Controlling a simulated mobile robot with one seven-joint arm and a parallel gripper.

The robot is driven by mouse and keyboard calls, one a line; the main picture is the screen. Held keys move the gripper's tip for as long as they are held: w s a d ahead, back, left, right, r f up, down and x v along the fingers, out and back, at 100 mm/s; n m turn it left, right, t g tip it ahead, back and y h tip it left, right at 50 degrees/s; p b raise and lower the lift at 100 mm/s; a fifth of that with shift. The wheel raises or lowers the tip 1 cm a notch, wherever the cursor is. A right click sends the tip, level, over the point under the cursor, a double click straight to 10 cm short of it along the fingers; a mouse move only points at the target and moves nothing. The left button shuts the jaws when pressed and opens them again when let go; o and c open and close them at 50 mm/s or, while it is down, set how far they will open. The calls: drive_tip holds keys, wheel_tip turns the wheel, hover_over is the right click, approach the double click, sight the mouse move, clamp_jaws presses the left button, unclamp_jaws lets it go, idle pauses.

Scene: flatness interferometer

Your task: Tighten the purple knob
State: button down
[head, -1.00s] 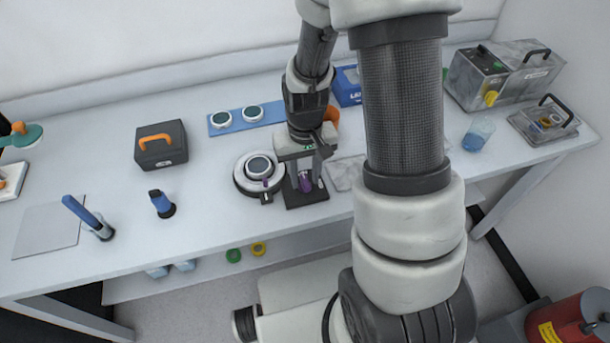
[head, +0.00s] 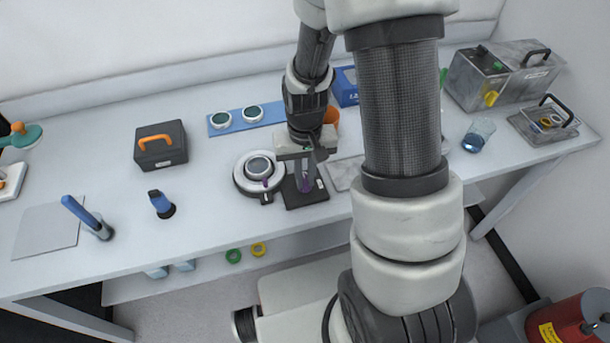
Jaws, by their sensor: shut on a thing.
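A blue strip with two round optics (head: 248,116) lies behind the instrument. A dark case with an orange handle (head: 160,145) stands to the left. A grey plate (head: 344,173) lies right of the base plate. My arm hides part of the bench's right side.

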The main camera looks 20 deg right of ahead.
sight(305, 181)
drive_tip(key=m, duration=0.4)
drive_tip(key=m+p, duration=0.1)
drive_tip(key=m, duration=0.2)
drive_tip(key=shift+r+m, duration=0.1)
drive_tip(key=shift+m, duration=0.3)
drive_tip(key=m+p, duration=0.1)
drive_tip(key=m, duration=0.3)
drive_tip(key=shift+p, duration=0.35)
drive_tip(key=shift+m+p, duration=0.85)
drive_tip(key=shift+m, duration=1.35)
drive_tip(key=shift+w, duration=0.1)
drive_tip(key=c, duration=1.8)
unclamp_jaws()
drive_tip(key=shift+o, duration=0.2)
wheel_tip(305, 181, up, 17)
drive_tip(key=p, duration=0.3)
drive_tip(key=shift+r+p, duration=0.15)
drive_tip(key=shift+p, duration=0.25)
